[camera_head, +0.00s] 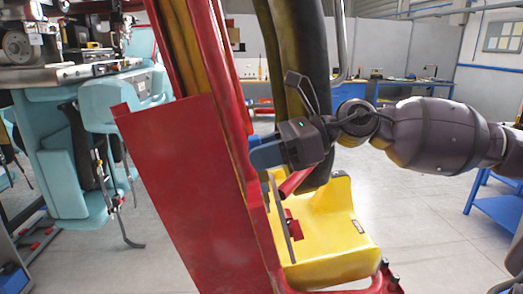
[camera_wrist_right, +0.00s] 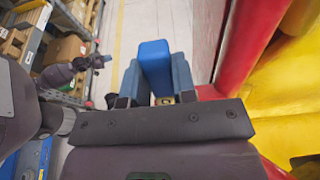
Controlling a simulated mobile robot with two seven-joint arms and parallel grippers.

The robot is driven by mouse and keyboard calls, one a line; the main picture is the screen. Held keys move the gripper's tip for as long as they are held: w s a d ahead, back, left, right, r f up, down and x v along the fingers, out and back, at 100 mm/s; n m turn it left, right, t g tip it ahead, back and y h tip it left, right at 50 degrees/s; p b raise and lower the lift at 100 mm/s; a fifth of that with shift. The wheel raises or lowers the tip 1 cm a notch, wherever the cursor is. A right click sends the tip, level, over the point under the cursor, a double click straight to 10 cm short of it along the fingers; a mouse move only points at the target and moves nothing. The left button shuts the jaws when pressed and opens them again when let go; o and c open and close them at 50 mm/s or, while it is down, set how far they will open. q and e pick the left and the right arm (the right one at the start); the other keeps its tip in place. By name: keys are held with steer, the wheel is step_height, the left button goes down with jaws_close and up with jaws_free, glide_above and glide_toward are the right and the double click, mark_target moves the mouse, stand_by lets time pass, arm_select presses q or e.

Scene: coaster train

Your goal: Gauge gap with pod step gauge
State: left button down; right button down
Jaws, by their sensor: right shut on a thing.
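My right gripper (camera_head: 288,148) is shut on a blue block, the step gauge (camera_head: 266,154). In the right wrist view the gauge (camera_wrist_right: 155,62) stands between the two grey-blue fingers (camera_wrist_right: 158,85) and points away from the wrist. In the head view its far end meets the edge of the red upright (camera_head: 232,110); I cannot tell whether they touch. The yellow pod part (camera_head: 335,235) sits below and right of the gripper. In the wrist view a dark arm end, likely my left gripper (camera_wrist_right: 98,62), shows small; its jaws are unclear.
A large red panel (camera_head: 195,190) fills the middle of the head view. Thick dark padded tubes (camera_head: 305,50) rise behind the gripper. A teal machine (camera_head: 60,150) stands at the left and a blue bench (camera_head: 497,205) at the right. Grey floor is open between.

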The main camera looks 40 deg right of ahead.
steer(key=shift+s+d+f+b, duration=0.15)
steer(key=shift+f+b, duration=0.1)
steer(key=shift+f, duration=0.7)
steer(key=shift+s+d+f+b, duration=0.1)
steer(key=shift+d+f+b, duration=0.15)
steer(key=shift+f, duration=0.7)
steer(key=shift+s+d+f+b, duration=0.1)
steer(key=shift+f+b, duration=0.2)
steer(key=shift+f, duration=0.65)
stand_by(5.2)
